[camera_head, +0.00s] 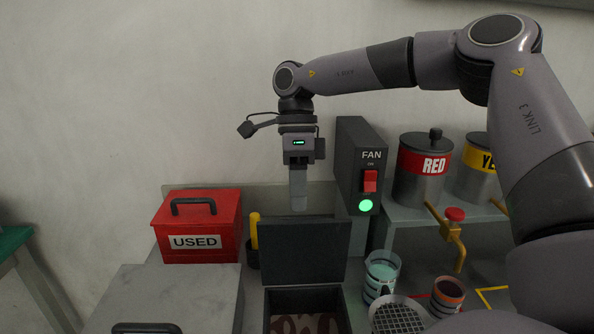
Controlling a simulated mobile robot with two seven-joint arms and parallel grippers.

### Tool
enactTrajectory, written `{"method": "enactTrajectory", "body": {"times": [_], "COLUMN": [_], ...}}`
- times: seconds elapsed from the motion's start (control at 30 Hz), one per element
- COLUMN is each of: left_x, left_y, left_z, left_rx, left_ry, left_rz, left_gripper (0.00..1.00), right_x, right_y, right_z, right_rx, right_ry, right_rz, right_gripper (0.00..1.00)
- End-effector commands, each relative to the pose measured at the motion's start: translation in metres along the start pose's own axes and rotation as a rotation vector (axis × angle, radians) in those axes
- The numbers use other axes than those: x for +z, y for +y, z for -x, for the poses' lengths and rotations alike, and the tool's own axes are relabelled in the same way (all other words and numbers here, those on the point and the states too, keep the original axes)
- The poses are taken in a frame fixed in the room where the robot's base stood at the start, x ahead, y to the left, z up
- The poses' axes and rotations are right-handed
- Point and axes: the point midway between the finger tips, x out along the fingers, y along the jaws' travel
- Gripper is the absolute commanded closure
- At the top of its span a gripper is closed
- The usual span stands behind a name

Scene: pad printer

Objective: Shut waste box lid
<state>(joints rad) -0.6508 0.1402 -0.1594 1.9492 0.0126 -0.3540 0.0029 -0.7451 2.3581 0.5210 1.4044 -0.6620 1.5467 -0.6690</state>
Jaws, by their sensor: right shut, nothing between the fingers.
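The dark waste box (347,310) stands at the bottom centre with its lid (303,252) open, raised upright at the back edge. Reddish-brown pieces (308,324) lie inside it. My right gripper (298,208) points down with its fingers together and empty. Its tips show just above the top edge of the lid; I cannot tell whether they touch it or are in front or behind. My left gripper is not in view.
A red USED box (201,222) with a closed lid stands left. A FAN switch box (360,166) with a green light is right of my gripper. Cups (381,277) and a grille (398,318) stand right of the waste box. A RED pot (422,170) sits on a shelf.

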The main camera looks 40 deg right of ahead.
Motion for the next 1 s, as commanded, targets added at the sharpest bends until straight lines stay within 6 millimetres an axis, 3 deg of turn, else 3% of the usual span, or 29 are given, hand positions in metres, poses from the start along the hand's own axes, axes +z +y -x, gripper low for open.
{"method": "enactTrajectory", "body": {"times": [0.13,0.3,1.0], "left_x": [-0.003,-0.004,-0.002], "left_y": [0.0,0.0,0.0], "left_z": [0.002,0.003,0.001], "left_rx": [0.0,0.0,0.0], "left_ry": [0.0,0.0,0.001], "left_rz": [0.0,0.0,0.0], "left_gripper": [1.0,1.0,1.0], "right_x": [-0.001,0.0,-0.006], "right_y": [0.001,0.001,-0.003], "right_z": [-0.021,-0.033,-0.033], "right_rx": [0.004,0.001,-0.041], "right_ry": [0.001,0.0,-0.002], "right_rz": [-0.001,0.0,0.0], "right_gripper": [1.0,1.0,1.0]}}
